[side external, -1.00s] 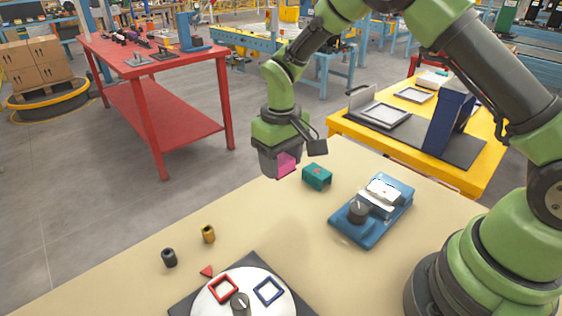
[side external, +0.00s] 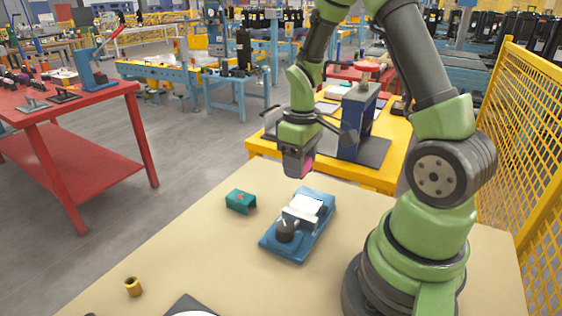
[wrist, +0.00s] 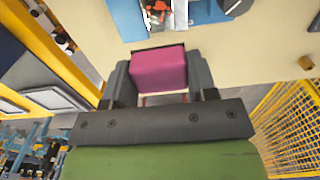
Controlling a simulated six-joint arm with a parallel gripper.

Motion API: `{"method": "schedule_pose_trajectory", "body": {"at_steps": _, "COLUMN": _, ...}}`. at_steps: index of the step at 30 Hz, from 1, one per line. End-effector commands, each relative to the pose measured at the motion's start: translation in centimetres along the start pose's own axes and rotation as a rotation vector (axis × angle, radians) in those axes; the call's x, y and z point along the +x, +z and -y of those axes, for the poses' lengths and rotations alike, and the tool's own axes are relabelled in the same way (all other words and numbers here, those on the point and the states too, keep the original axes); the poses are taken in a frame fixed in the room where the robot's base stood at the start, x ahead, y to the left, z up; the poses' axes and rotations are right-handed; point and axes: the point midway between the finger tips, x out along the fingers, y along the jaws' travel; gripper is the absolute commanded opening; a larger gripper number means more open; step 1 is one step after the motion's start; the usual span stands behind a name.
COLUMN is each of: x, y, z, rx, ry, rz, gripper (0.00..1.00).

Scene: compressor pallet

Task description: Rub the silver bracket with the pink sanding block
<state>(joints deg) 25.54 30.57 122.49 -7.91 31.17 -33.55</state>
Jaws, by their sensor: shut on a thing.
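The pink sanding block (side external: 308,168) is held between the jaws of my gripper (side external: 298,165), above the table. In the wrist view the pink sanding block (wrist: 158,70) fills the space between the two dark fingers of my gripper (wrist: 158,78). The silver bracket (side external: 304,208) sits bright and shiny on a blue fixture (side external: 268,246) with a dark round knob. The block hangs above and beyond the fixture's far end, apart from the bracket. In the wrist view the silver bracket (wrist: 165,14) shows at the top edge, partly cut off.
A teal bracket-like part (side external: 240,201) lies left of the fixture. A brass cylinder (side external: 133,287) stands near the front left. A yellow table (side external: 260,147) with a blue upright stands behind. A yellow mesh fence (side external: 515,150) is at the right.

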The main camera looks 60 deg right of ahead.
Motion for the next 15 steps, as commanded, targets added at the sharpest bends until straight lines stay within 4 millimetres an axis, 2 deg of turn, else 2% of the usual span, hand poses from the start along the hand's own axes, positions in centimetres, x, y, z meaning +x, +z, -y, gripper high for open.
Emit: {"method": "schedule_pose_trajectory", "body": {"at_steps": 15, "x": 4.5, "y": 0.0, "z": 0.1, "rx": 0.000, "ry": -0.002, "rz": 0.005, "gripper": 0.34}}
